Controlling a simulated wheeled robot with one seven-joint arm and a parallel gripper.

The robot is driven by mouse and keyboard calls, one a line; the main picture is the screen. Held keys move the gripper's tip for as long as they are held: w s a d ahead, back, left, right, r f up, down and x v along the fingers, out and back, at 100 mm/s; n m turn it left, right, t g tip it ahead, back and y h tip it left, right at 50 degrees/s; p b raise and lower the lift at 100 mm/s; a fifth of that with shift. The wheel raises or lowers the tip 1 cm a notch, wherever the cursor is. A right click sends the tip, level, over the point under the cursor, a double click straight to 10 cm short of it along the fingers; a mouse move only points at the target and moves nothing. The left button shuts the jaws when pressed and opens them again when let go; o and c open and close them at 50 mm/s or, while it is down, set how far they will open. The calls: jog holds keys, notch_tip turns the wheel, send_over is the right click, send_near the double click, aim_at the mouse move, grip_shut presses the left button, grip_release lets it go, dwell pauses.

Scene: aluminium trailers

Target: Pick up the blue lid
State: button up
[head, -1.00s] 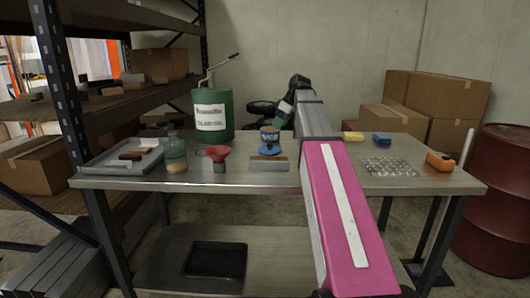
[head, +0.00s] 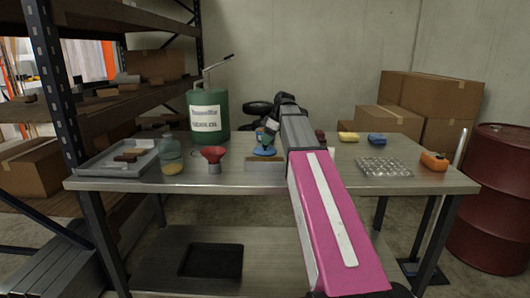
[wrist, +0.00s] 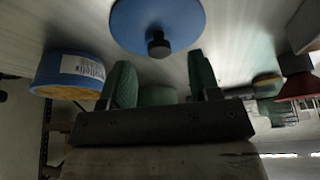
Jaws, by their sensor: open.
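The blue lid (head: 264,152) lies on the metal table near its middle, partly covered by my gripper in the head view. In the wrist view the round blue lid (wrist: 157,18) shows at the top centre, with its black knob (wrist: 158,46) towards my gripper. My gripper (head: 269,132) is at the lid, above the table. In the wrist view my gripper (wrist: 161,68) is open, its two green fingers spread either side of the knob's line. Nothing shows between the fingers. Whether they touch the lid I cannot tell.
A blue tin (wrist: 70,72) stands close beside my gripper. A low block (head: 265,164) lies in front of the lid. A red funnel (head: 213,154), a bottle (head: 171,155) and a tray (head: 118,160) stand left; a green drum (head: 208,115) stands behind.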

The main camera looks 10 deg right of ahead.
jog(key=x, duration=0.3)
jog(key=shift+f, duration=0.1)
jog(key=c, duration=1)
jog(key=shift+r, duration=0.6)
notch_tip(320, 180, up, 3)
jog(key=shift+r, duration=0.2)
jog(key=s+a+r, duration=0.6)
jog(key=a, duration=0.4)
jog(key=w+d, duration=0.4)
jog(key=w, duration=0.3)
jog(key=w+d+r, duration=0.1)
jog(key=w+d, duration=0.3)
jog(key=w, duration=0.2)
jog(key=w+d, duration=0.5)
jog(key=w, duration=0.2)
jog(key=shift+w+r, duration=0.3)
jog(key=shift+w, duration=0.05)
